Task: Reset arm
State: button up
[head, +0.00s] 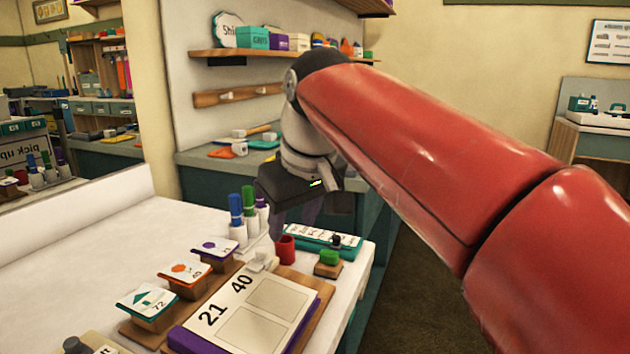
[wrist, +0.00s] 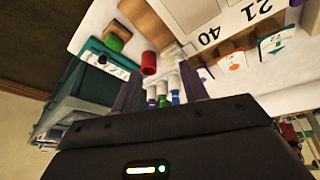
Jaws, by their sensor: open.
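My red arm reaches in from the right in the head view. My gripper (head: 296,212) hangs over the far right part of the white table (head: 100,225), near its edge. In the wrist view my gripper (wrist: 160,84) shows two dark fingers set apart, open, with nothing held between them. Behind the fingers stand several markers (wrist: 164,97) with blue, green and purple caps.
A board with 21 and 40 (head: 250,305) lies at the front of the table. Number cards (head: 148,300) stand on wooden blocks beside it. A green-topped stamp (head: 328,261) and a teal box (head: 322,238) sit near the right edge. Floor (head: 415,300) shows right of the table.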

jog(key=s+d+f+m+h, duration=0.1)
jog(key=s+d+f+m, duration=0.3)
jog(key=s+d+f, duration=0.4)
jog(key=s+d+f+m+t+h, duration=0.1)
jog(key=s+d+f+m, duration=0.3)
jog(key=s+d+f, duration=0.4)
notch_tip(320, 180, down, 5)
jog(key=shift+d+f+t, duration=0.1)
jog(key=shift+d+t, duration=0.2)
jog(key=shift+d, duration=0.95)
